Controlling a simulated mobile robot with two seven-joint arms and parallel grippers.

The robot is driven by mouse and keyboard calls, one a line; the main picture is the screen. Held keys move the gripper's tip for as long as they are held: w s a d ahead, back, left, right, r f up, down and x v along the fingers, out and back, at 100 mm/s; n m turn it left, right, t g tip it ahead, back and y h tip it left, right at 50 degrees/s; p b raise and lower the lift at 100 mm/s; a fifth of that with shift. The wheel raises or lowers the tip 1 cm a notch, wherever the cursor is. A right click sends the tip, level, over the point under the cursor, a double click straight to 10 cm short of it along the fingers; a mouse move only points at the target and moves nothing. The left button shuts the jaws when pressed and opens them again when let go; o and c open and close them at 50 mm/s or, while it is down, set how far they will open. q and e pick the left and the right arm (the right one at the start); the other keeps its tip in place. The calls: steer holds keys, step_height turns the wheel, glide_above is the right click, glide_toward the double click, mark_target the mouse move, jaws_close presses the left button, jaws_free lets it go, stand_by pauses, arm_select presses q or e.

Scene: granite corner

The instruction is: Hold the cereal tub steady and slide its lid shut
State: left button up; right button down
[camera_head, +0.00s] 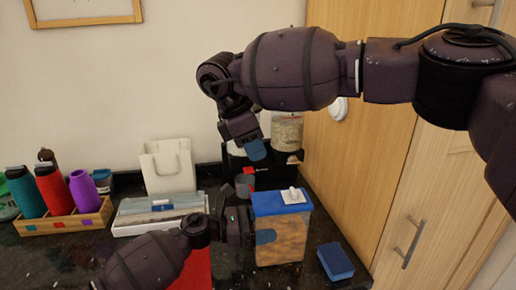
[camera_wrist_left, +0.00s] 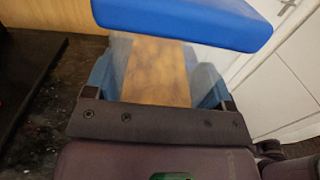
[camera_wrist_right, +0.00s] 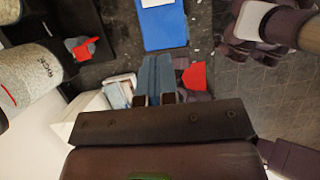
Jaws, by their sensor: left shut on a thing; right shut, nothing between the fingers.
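The cereal tub (camera_head: 285,250) stands upright on the dark counter, clear-walled with brown cereal inside. Its blue lid (camera_head: 268,204) with a white knob (camera_head: 292,195) lies on top; I cannot tell if a gap remains. My left gripper (camera_head: 258,236) is shut on the tub's side, below the lid. In the left wrist view, the lid (camera_wrist_left: 185,22) overhangs above the tub (camera_wrist_left: 157,72) between my fingers. My right gripper (camera_head: 254,150) is shut and empty, above and behind the tub. The right wrist view shows its closed blue fingertips (camera_wrist_right: 155,78).
A blue block (camera_head: 336,261) lies right of the tub. Behind stand a jar (camera_head: 287,131) and a dark stand. On the left are a white bag (camera_head: 168,166), a white tray (camera_head: 130,223) and a wooden bottle rack (camera_head: 62,223). A wooden cabinet (camera_head: 350,170) bounds the right.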

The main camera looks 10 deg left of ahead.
mark_target(292, 191)
steer(key=x, duration=0.6)
steer(key=a+x, duration=0.1)
steer(key=x, duration=0.2)
steer(key=shift+s+f, duration=0.15)
steer(key=shift+f, duration=0.45)
steer(key=d, duration=0.3)
steer(key=shift+w+d+r, duration=0.1)
steer(key=shift+w+r, duration=0.05)
steer(key=shift+w, duration=0.25)
steer(key=shift+w+d, duration=0.1)
steer(key=shift+d, duration=0.3)
steer(key=shift+w+d, duration=0.15)
steer(key=shift+d, duration=0.4)
steer(key=shift+w+d, duration=0.15)
steer(key=shift+d, duration=0.4)
